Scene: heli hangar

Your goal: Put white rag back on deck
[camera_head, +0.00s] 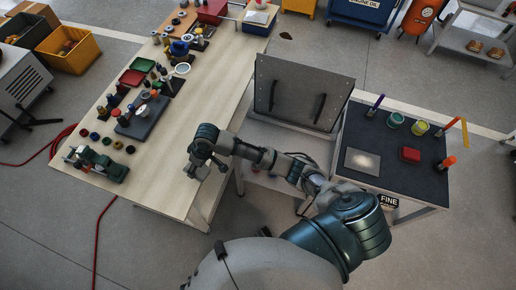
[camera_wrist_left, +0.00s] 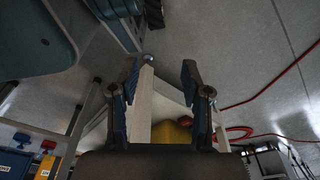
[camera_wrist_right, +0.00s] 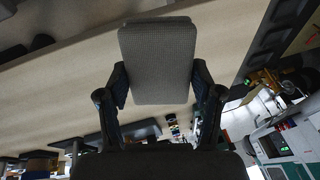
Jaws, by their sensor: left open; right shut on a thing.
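My right arm reaches left across the head view, and its gripper (camera_head: 205,164) is over the near right edge of the long wooden table. In the right wrist view this gripper (camera_wrist_right: 159,80) is shut on a pale grey, woven-looking rectangular pad (camera_wrist_right: 157,50), which appears to be the white rag. The pad is clear between the fingers, with the tabletop behind it. My left gripper (camera_wrist_left: 160,85) is open and empty in the left wrist view and not seen in the head view. Which surface is the deck is not marked.
A raised grey panel with handles (camera_head: 300,92) stands between. A yellow bin (camera_head: 72,50) is far left.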

